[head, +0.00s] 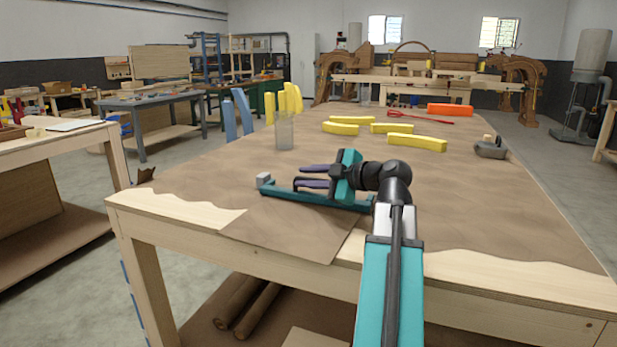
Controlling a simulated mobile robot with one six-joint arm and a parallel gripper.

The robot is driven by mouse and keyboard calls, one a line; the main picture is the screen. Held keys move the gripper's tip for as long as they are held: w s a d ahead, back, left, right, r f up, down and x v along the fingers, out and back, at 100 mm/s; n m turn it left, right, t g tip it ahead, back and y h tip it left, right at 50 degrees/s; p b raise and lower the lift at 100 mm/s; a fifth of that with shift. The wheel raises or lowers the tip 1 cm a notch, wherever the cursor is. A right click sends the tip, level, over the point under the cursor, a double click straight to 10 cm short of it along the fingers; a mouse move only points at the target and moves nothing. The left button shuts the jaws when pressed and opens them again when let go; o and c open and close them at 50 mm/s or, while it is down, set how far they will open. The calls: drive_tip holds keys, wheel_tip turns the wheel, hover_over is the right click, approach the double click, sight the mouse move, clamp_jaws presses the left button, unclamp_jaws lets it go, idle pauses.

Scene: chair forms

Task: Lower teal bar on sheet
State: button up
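The teal bar (318,198) is long and thin and lies level at the near part of the table, low over or on the brown sheet (290,228). I cannot tell for sure whether it touches the sheet. A small grey block (263,179) sits at its left end. My gripper (298,183) comes in from the right, pointing left, just behind and above the bar's middle. Its two dark fingers are apart with nothing seen between them. The bar's right end reaches under my wrist and is partly hidden there.
Several yellow curved pieces (417,143), an orange block (450,110), a red tool (420,117) and a grey tool (490,149) lie farther back. A clear glass (284,132) stands behind the bar, near upright yellow and blue pieces.

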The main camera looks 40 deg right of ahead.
drive_tip(key=shift+s+r, duration=0.1)
drive_tip(key=shift+s, duration=0.05)
drive_tip(key=p+v, duration=0.1)
drive_tip(key=v, duration=1.2)
drive_tip(key=shift+s+p, duration=0.25)
drive_tip(key=shift+p, duration=0.05)
drive_tip(key=shift+r, duration=0.15)
